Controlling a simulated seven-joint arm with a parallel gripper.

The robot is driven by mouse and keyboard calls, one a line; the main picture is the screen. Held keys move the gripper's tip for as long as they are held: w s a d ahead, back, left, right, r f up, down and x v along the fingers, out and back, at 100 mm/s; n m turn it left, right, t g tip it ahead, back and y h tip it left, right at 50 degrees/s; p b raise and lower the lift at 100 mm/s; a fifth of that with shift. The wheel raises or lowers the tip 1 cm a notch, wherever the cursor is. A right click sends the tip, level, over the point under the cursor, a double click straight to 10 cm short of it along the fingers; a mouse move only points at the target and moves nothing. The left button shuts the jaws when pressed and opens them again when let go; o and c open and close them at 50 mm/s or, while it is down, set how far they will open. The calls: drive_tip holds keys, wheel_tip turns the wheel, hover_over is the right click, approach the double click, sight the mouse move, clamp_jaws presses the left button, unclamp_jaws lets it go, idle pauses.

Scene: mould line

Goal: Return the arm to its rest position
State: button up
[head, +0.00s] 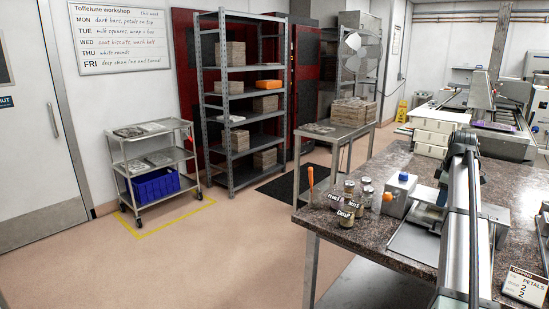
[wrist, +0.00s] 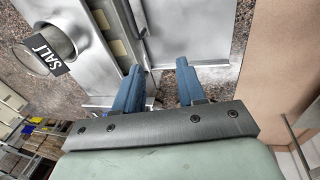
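My gripper (wrist: 158,84) shows in the wrist view with two blue fingers spread apart. The gap between them is empty, with metal plate and speckled worktop seen through it. In the head view I cannot make out my gripper.
A wheeled cart (head: 153,160) and shelving (head: 240,90) stand beyond open floor (head: 240,240).

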drive_tip(key=s+a+f+m+t+y, duration=0.1)
drive_tip(key=s+a+f, duration=0.2)
drive_tip(key=a+f, duration=0.6)
drive_tip(key=s+a+f+m+t+y, duration=0.15)
drive_tip(key=s+a+f, duration=0.25)
drive_tip(key=a, duration=0.9)
drive_tip(key=s+a+f+m+g, duration=0.1)
drive_tip(key=s+a+f+g, duration=0.2)
drive_tip(key=f, duration=0.7)
drive_tip(key=s+a+f+m+g, duration=0.15)
drive_tip(key=a+f, duration=0.35)
drive_tip(key=f, duration=0.5)
drive_tip(key=s+a+f+g, duration=0.1)
drive_tip(key=s+a+f, duration=0.3)
drive_tip(key=f, duration=0.6)
drive_tip(key=s+a+f+m+g, duration=0.1)
drive_tip(key=s+a+f+g, duration=0.1)
drive_tip(key=s+f, duration=0.6)
drive_tip(key=s+a+f+m+g+h, duration=0.1)
drive_tip(key=s+a+f, duration=0.4)
drive_tip(key=s, duration=0.9)
drive_tip(key=s+a+f+m+g, duration=0.1)
drive_tip(key=s+a+f+g, duration=0.2)
drive_tip(key=s+f, duration=0.8)
drive_tip(key=shift+s+a+f+m, duration=0.2)
drive_tip(key=shift+s+a+m, duration=0.1)
drive_tip(key=shift+s+a, duration=0.3)
drive_tip(key=shift+w+h, duration=0.1)
drive_tip(key=shift+h, duration=0.15)
